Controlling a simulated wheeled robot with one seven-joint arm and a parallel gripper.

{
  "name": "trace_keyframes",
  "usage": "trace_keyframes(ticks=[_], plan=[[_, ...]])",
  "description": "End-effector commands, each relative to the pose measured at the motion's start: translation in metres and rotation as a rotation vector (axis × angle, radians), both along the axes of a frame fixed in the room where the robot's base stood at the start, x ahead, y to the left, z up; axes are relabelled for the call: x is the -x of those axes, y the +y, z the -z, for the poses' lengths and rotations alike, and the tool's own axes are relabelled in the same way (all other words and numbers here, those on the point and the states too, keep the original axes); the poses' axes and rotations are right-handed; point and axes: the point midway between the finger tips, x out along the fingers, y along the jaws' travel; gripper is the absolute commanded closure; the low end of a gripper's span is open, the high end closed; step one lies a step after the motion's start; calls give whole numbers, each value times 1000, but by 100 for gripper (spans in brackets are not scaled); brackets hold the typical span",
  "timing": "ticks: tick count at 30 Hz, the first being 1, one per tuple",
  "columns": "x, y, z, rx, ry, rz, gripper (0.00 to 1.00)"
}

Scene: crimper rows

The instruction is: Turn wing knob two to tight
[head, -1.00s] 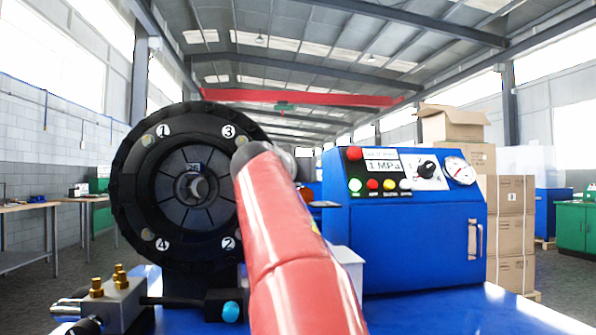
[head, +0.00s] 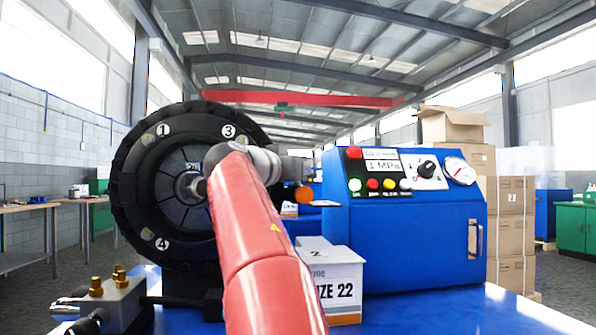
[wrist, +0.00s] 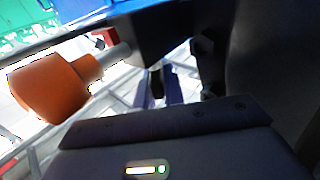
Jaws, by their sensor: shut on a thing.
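The black round crimper head (head: 130,205) stands at left in the head view, with white numbers 1, 3 and 4 showing. The place of number 2 is hidden behind my red arm, and I cannot make out wing knob two. My gripper (head: 297,168) is right of the head, small and partly hidden by my wrist. An orange rounded piece (head: 303,194) shows just below it. In the wrist view, an orange piece (wrist: 48,90) on a pale shaft is beside the dark gripper body. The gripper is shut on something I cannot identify.
The blue control cabinet (head: 415,245) with gauge and buttons stands close on the right. A white box (head: 345,285) marked 22 is on the blue table by my arm. Brass fittings (head: 96,287) are at front left. Cartons (head: 508,230) stand further back.

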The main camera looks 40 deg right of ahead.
Motion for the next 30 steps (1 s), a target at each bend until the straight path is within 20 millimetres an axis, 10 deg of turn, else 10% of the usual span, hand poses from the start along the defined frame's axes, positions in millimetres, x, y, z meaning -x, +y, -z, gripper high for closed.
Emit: trace_keyframes(ticks=[7, 30], plan=[[0, 0, 0, 0, 0, -1, 67], [7, 12, 2, 2, -1, -259, 67]])
